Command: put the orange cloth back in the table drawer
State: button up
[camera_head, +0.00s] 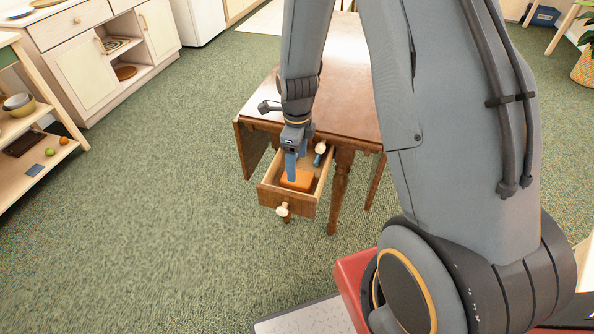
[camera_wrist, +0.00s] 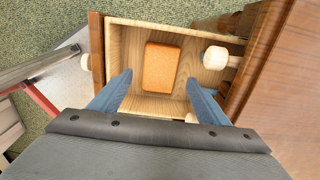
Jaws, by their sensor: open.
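The orange cloth (camera_head: 297,181) is a small folded block lying flat on the floor of the open table drawer (camera_head: 268,196). In the wrist view the cloth (camera_wrist: 161,67) lies apart from the walls of the drawer (camera_wrist: 122,38). The drawer is pulled out from under the brown wooden table (camera_head: 345,75), with a pale round knob (camera_head: 282,210) on its front. My gripper (camera_head: 296,168) points down over the drawer. Whether a fingertip touches the cloth cannot be told.
A pale knob-like thing (camera_wrist: 215,58) shows at the table side of the drawer. Table legs (camera_head: 338,195) stand beside the drawer. A cabinet (camera_head: 85,70) and shelf with bowls (camera_head: 18,104) are at left. Green carpet (camera_head: 150,220) is clear between.

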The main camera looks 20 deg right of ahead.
notch_tip(320, 180, up, 6)
jog(key=s+r+n, duration=0.6)
jog(key=s+n, duration=0.2)
jog(key=n, duration=0.4)
jog(key=s+d+r+n, duration=0.1)
jog(key=s+r+n, duration=0.4)
jog(key=s+n, duration=0.4)
jog(key=n, duration=0.3)
jog(key=shift+s+r+n, duration=0.15)
jog(key=shift+r+n, duration=0.25)
jog(key=shift+r, duration=0.1)
jog(key=shift+a+r+p, duration=0.25)
jog(key=shift+a+p, duration=0.2)
jog(key=shift+a, duration=0.15)
jog(key=shift+c, duration=0.6)
